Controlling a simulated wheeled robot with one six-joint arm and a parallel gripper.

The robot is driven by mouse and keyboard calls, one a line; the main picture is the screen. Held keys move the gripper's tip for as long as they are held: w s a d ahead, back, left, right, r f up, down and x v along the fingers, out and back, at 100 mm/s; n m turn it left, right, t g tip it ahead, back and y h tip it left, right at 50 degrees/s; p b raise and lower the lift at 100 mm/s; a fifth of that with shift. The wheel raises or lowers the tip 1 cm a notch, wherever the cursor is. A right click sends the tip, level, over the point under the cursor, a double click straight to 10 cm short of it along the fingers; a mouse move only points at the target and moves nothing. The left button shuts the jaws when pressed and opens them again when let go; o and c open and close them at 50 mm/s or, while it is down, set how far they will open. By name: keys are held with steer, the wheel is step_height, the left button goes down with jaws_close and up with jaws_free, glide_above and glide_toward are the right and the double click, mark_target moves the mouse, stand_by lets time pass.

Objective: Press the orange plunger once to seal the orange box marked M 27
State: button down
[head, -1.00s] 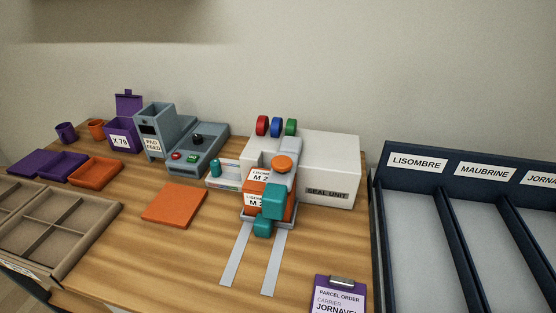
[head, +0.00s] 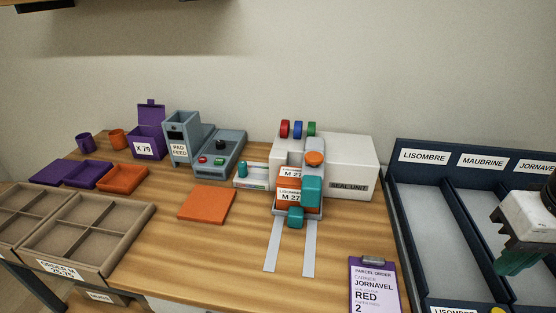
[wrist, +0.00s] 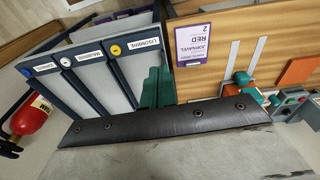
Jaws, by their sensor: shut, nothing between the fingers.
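The orange plunger (head: 315,158) is a round knob on a grey post at the front of the white seal unit (head: 350,180). The orange box marked M 27 (head: 288,197) sits in the grey holder below it. Teal blocks (head: 312,190) stand in front of the box and hide part of it. My gripper (head: 507,268) is at the far right over the navy bins, well away from the plunger. Its teal fingers are together and empty; they also show in the wrist view (wrist: 156,88).
Red, blue and green discs (head: 298,129) stand on the seal unit. A purple order clipboard (head: 373,285) lies at the table's front right. An orange pad (head: 206,204) lies left of the unit. Navy bins (head: 400,158) border the table on the right.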

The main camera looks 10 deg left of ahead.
steer(key=shift+a, duration=0.1)
step_height(320, 180, up, 4)
steer(key=f+m+t+y, duration=0.1)
steer(key=m+t+y, duration=0.1)
steer(key=t+y, duration=0.35)
glide_above(316, 158)
steer(key=shift+r+t, duration=0.25)
steer(key=shift+t, duration=0.1)
steer(key=shift+f, duration=4.4)
steer(key=shift+f, duration=0.45)
